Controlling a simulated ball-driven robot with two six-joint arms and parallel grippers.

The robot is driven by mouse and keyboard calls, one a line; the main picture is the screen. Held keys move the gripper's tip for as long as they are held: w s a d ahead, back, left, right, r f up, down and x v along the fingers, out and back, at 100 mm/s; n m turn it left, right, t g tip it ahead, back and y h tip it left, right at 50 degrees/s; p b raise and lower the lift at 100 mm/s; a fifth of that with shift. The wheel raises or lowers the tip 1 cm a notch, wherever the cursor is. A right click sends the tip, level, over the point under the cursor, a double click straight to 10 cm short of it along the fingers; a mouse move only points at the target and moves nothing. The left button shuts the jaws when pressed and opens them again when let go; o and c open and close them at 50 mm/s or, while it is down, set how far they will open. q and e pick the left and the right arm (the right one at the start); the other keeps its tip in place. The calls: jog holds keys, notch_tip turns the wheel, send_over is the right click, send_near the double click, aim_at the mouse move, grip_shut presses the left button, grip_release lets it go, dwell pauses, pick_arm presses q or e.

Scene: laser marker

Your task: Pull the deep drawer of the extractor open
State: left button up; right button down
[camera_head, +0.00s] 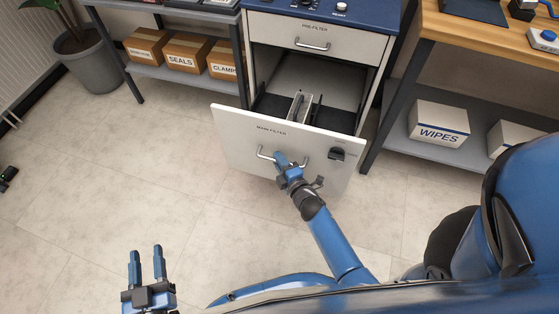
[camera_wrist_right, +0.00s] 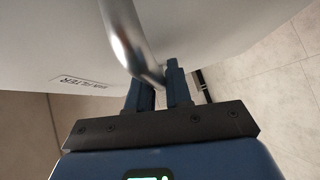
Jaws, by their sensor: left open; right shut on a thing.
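The extractor is a blue-topped cabinet with a shallow PRE-FILTER drawer (camera_head: 313,36) that is shut. Below it, the deep MAIN FILTER drawer (camera_head: 240,135) stands well out from the cabinet, its inside showing. My right gripper (camera_head: 287,165) is shut on the drawer's bar handle (camera_head: 265,155). In the right wrist view, the metal handle (camera_wrist_right: 128,40) runs down between the fingers of my right gripper (camera_wrist_right: 160,85), against the white front. My left gripper (camera_head: 146,258) is open and empty over the floor at the lower left.
A dark latch (camera_head: 337,154) sits on the drawer front. A shelf at the left holds cardboard boxes (camera_head: 184,52); a bench at the right holds a WIPES box (camera_head: 438,122). A potted plant (camera_head: 86,58) stands at the far left. The floor (camera_head: 130,180) before the drawer is clear.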

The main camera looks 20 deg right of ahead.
pick_arm(q)
jog(key=shift+s+a, duration=0.25)
jog(key=shift+s, duration=0.1)
pick_arm(e)
jog(key=shift+s+a, duration=0.2)
jog(key=shift+s, duration=0.2)
jog(key=c, duration=1.2)
grip_release()
jog(key=shift+o, duration=0.2)
pick_arm(q)
notch_tip(320, 180, up, 2)
jog(key=shift+r+p, duration=0.15)
jog(key=shift+p, duration=1)
pick_arm(e)
jog(key=v, duration=1)
jog(key=shift+s, duration=0.4)
